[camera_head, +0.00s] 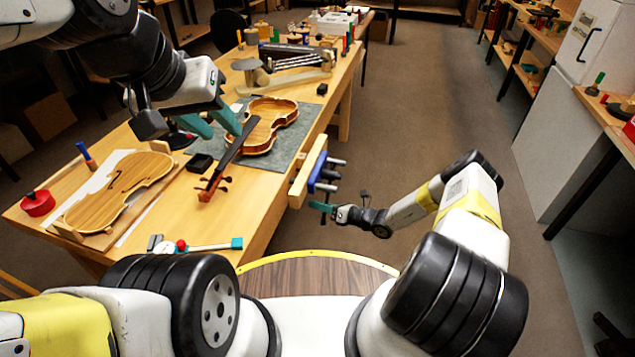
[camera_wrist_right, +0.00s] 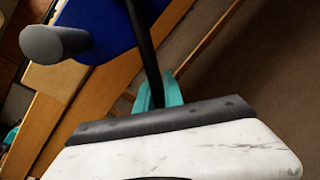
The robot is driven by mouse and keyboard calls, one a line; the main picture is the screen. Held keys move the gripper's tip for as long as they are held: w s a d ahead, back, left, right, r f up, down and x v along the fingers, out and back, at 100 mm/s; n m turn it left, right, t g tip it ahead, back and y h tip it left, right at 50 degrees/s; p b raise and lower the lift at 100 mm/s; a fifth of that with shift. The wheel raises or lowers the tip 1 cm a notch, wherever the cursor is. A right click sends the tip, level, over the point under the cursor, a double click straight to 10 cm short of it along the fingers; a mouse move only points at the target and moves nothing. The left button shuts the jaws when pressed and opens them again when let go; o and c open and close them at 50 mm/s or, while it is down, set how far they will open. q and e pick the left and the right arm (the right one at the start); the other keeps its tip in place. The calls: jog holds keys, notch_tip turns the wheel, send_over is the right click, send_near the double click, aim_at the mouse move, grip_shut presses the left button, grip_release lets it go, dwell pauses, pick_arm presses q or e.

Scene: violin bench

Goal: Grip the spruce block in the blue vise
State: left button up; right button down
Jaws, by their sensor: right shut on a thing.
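The blue vise (camera_head: 317,171) is mounted on the bench's right edge, with a pale wooden jaw board (camera_head: 307,174) beside it. Its blue body (camera_wrist_right: 105,25) and a grey rod end (camera_wrist_right: 55,44) also show in the right wrist view. My right gripper (camera_head: 321,207) is just below the vise in the head view. In the wrist view its teal fingers (camera_wrist_right: 160,92) are shut on the black vise handle bar (camera_wrist_right: 141,40). My left gripper (camera_head: 222,133) is open and empty, over the bench near the violin. I cannot make out the spruce block separately from the vise's wood.
A violin plate (camera_head: 118,190) rests on a board at left.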

jog(key=shift+d, duration=0.2)
jog(key=c, duration=1.5)
grip_release()
jog(key=shift+o, duration=0.2)
jog(key=shift+s, duration=0.1)
jog(key=v, duration=0.7)
jog(key=shift+d, duration=0.3)
jog(key=shift+s, duration=0.1)
